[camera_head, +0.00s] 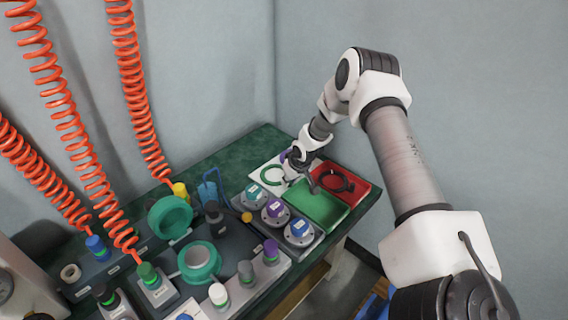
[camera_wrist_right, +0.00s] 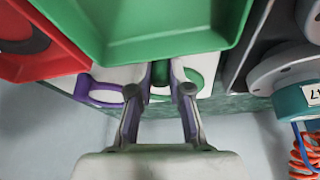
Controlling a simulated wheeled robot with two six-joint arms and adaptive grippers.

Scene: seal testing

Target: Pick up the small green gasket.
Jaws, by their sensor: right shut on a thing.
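The small green gasket (camera_head: 272,175) is a thin ring at the white tray near the back of the bench. In the right wrist view its green band (camera_wrist_right: 161,78) shows between and just right of my fingertips. My right gripper (camera_head: 291,178) reaches down at the gasket's right side. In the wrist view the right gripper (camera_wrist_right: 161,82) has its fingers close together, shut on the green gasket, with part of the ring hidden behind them. I cannot tell whether the gasket is clear of the tray. My left gripper is not in view.
A purple ring (camera_wrist_right: 100,92) lies beside the green one. An empty green tray (camera_head: 318,207) and a red tray (camera_head: 360,188) with a black ring (camera_head: 337,181) stand to the right. Several capped fixtures (camera_head: 275,210) stand in front. Orange coiled hoses (camera_head: 130,70) hang at left.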

